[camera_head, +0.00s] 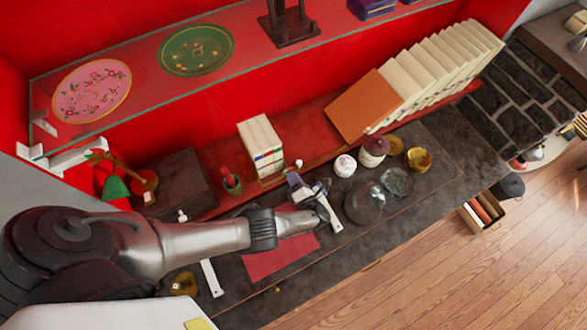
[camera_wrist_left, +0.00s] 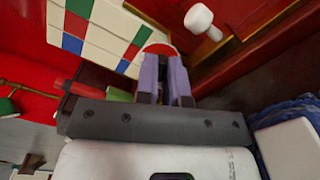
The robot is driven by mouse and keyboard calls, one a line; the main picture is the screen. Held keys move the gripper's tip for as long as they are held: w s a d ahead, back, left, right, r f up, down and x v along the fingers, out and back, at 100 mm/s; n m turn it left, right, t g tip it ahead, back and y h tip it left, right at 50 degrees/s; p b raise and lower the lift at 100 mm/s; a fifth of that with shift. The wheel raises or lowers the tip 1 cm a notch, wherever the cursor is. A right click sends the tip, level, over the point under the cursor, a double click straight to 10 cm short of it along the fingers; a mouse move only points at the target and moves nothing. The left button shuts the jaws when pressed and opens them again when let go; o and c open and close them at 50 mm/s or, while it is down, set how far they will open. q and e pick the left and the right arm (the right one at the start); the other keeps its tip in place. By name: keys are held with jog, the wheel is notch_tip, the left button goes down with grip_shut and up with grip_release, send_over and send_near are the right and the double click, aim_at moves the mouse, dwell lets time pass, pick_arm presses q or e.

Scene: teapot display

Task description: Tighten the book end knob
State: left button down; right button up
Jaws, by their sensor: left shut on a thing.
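A row of cream books (camera_head: 262,146) stands on the red shelf ledge; their coloured blocks (camera_wrist_left: 100,30) fill the upper left of the left wrist view. A white knob (camera_head: 299,163) sticks out just right of these books. A white knob (camera_wrist_left: 199,18) also shows in the wrist view, beyond and right of the fingers, apart from them. My left gripper (camera_head: 294,180) has its purple fingers (camera_wrist_left: 166,80) close together beside the books, shut on a small round red piece with a pale rim (camera_wrist_left: 160,48). The fingers partly hide it; I cannot tell if it is the book end knob. My right gripper is out of view.
A small cup (camera_head: 232,183) stands left of the books. An orange book (camera_head: 362,104) leans against cream books farther right. Jars (camera_head: 374,151) and a glass dish (camera_head: 363,202) stand on the dark counter (camera_head: 440,185). A red sheet (camera_head: 280,258) lies under my left arm.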

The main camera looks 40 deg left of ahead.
pick_arm(q)
jog(key=shift+m, duration=1.4)
jog(key=shift+f, duration=0.1)
jog(key=shift+m, duration=0.5)
jog(key=c, duration=1.2)
grip_release()
